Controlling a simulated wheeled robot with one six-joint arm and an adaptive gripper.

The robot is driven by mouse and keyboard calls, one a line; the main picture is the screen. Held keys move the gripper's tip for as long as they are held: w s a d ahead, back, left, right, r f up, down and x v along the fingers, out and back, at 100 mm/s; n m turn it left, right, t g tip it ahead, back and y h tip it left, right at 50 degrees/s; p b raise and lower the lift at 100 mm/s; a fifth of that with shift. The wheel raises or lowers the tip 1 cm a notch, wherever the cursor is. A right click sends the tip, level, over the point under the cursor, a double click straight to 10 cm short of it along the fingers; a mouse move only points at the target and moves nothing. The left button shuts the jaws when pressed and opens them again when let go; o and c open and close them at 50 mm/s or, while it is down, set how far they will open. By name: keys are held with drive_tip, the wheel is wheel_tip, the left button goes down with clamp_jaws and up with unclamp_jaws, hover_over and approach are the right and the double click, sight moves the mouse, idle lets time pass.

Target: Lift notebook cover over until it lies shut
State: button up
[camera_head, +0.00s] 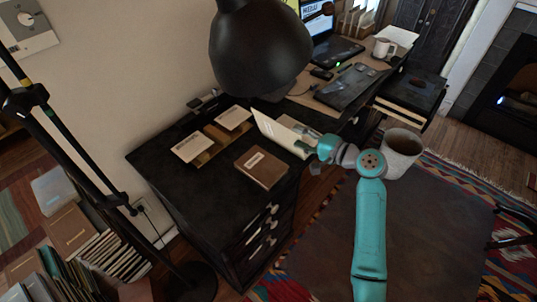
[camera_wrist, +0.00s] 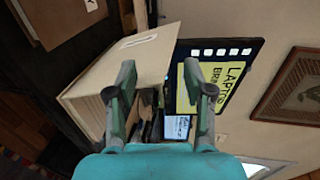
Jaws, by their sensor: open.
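A brown notebook (camera_head: 262,167) with a white label lies flat and looks shut on the black desk (camera_head: 178,205). Beside it a cream panel (camera_head: 276,133) stands tilted up; I cannot tell whether it is a notebook's raised cover. In the wrist view a cream slab (camera_wrist: 118,68) with a small label reaches behind the left finger. My gripper (camera_wrist: 163,88) is open, and nothing is clearly held between its fingers. In the head view my gripper (camera_head: 308,145) is at the panel's right end; contact is unclear.
Two pale cards (camera_head: 193,147) (camera_head: 233,118) rest on a brown holder at the desk's back left. A black lamp shade (camera_head: 258,48) hangs over the desk. A laptop (camera_head: 335,45), a white mug (camera_head: 384,48) and a dark tablet are to the right. The desk's front left is clear.

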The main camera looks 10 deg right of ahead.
drive_tip(key=shift+w+d+r, duration=0.25)
drive_tip(key=shift+w+d, duration=0.15)
drive_tip(key=shift+d, duration=0.1)
drive_tip(key=shift+w+d, duration=0.1)
drive_tip(key=shift+d, duration=0.05)
drive_tip(key=shift+w+d+r, duration=0.25)
drive_tip(key=shift+w+d, duration=0.2)
drive_tip(key=shift+d, duration=0.15)
drive_tip(key=shift+w+d, duration=0.1)
drive_tip(key=shift+d, duration=0.05)
drive_tip(key=shift+w+d+r, duration=0.1)
drive_tip(key=shift+w+d, duration=0.35)
drive_tip(key=shift+d, duration=0.25)
drive_tip(key=shift+w+d, duration=0.6)
drive_tip(key=shift+d, duration=0.15)
idle(0.7)
